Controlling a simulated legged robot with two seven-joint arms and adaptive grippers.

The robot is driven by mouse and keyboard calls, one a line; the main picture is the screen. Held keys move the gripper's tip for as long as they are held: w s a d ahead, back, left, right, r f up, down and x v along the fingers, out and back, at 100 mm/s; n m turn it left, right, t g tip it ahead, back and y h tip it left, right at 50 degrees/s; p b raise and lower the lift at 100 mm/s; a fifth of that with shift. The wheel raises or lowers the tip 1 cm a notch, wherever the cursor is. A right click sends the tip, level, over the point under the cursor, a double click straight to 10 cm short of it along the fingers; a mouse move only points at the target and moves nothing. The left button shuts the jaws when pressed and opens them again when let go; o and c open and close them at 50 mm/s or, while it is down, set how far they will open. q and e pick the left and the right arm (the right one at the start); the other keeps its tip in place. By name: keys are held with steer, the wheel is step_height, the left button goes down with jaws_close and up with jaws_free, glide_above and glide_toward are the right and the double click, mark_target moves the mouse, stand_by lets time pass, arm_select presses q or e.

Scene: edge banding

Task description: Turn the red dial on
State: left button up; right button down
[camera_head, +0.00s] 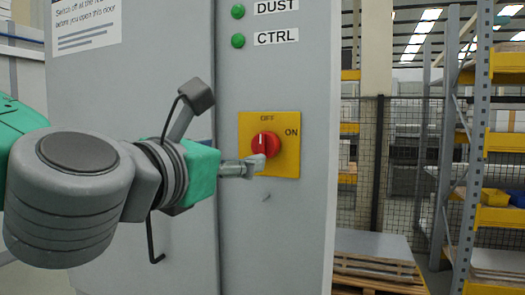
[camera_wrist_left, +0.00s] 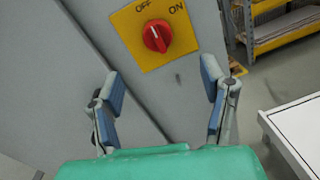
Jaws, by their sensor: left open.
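The red dial (camera_head: 266,144) sits on a yellow plate (camera_head: 286,168) marked OFF at the top and ON at the right, on the grey cabinet front. The dial's white mark points up toward OFF. In the left wrist view the dial (camera_wrist_left: 157,36) is ahead, above the space between the fingers. My left gripper (camera_head: 255,166) appears just below and left of the dial in the head view. In the left wrist view my left gripper (camera_wrist_left: 162,88) is open and empty, its two blue-padded fingers apart. No contact with the dial shows. My right gripper is out of view.
Two green buttons labelled DUST (camera_head: 238,11) and CTRL (camera_head: 238,41) are above the plate. A shelving rack (camera_head: 476,150) and a pallet with a grey sheet (camera_head: 375,258) stand to the right. A white surface (camera_wrist_left: 297,132) is at the lower right in the wrist view.

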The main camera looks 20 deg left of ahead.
mark_target(266, 146)
arm_select(q)
steer(key=w+p, duration=0.2)
steer(key=w, duration=0.2)
steer(key=w+d+p, duration=0.1)
steer(key=w+p, duration=0.2)
steer(key=w, duration=0.2)
steer(key=w+p, duration=0.3)
steer(key=w, duration=0.1)
steer(key=shift+w+d, duration=0.2)
steer(key=shift+d, duration=0.15)
steer(key=shift+w+a+f, duration=0.1)
steer(key=shift+a+f, duration=0.05)
steer(key=shift+a, duration=0.65)
steer(key=shift+c, duration=0.8)
steer(key=c, duration=0.7)
steer(key=shift+d, duration=0.2)
steer(key=c, duration=0.3)
steer(key=shift+o, duration=0.2)
steer(key=shift+d, duration=0.25)
